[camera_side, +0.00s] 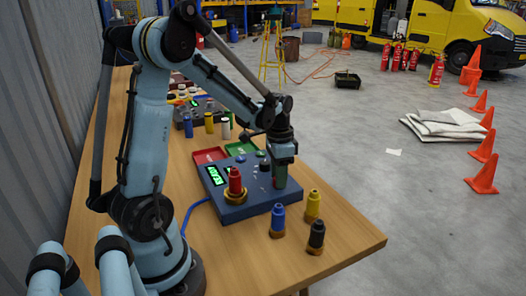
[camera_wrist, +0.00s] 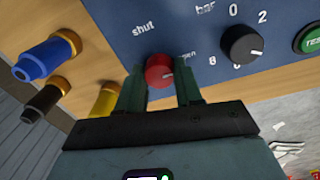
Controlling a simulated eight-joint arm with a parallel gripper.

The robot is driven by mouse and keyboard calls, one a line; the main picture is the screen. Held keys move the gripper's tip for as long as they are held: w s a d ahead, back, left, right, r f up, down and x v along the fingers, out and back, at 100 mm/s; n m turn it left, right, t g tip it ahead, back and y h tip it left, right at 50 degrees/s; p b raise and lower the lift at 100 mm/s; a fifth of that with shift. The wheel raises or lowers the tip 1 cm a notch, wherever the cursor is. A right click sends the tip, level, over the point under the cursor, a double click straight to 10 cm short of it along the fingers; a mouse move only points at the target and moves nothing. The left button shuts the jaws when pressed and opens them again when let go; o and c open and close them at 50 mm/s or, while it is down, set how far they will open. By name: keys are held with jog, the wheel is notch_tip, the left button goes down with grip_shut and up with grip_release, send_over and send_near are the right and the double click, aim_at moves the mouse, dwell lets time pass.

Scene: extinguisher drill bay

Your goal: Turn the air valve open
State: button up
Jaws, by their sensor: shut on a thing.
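The air valve is a red round knob (camera_wrist: 159,71) on the blue panel (camera_wrist: 190,22) in the wrist view. "shut" is printed to its upper left, and a partly hidden label is at its right. A pale mark on the knob points roughly right, toward the hidden label. My gripper (camera_wrist: 160,85) has its two dark green fingers on either side of the knob, shut on it. In the side view my gripper (camera_side: 280,180) reaches down to the right side of the blue test box (camera_side: 240,212), and hides the knob there.
A black dial (camera_wrist: 242,44) and green button (camera_wrist: 311,39) sit right of the knob. Blue (camera_side: 278,218), yellow (camera_side: 313,205) and black (camera_side: 317,235) fittings stand before the box on the wooden table (camera_side: 345,240). A red fitting (camera_side: 235,182) stands at the box's front.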

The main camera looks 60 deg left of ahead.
jog(key=o, duration=1)
jog(key=shift+o, duration=0.2)
notch_tip(320, 180, up, 12)
jog(key=shift+a, duration=0.25)
jog(key=s+d+f+n+t, duration=0.1)
jog(key=s+d+t, duration=0.1)
jog(key=d, duration=0.6)
jog(key=s+d+f+n+t, duration=0.1)
jog(key=s+d+t, duration=0.1)
jog(key=d+t, duration=0.3)
jog(key=d, duration=0.3)
jog(key=shift+s+f+y, duration=0.25)
jog(key=shift+f+y, duration=0.05)
jog(key=shift+f, duration=0.05)
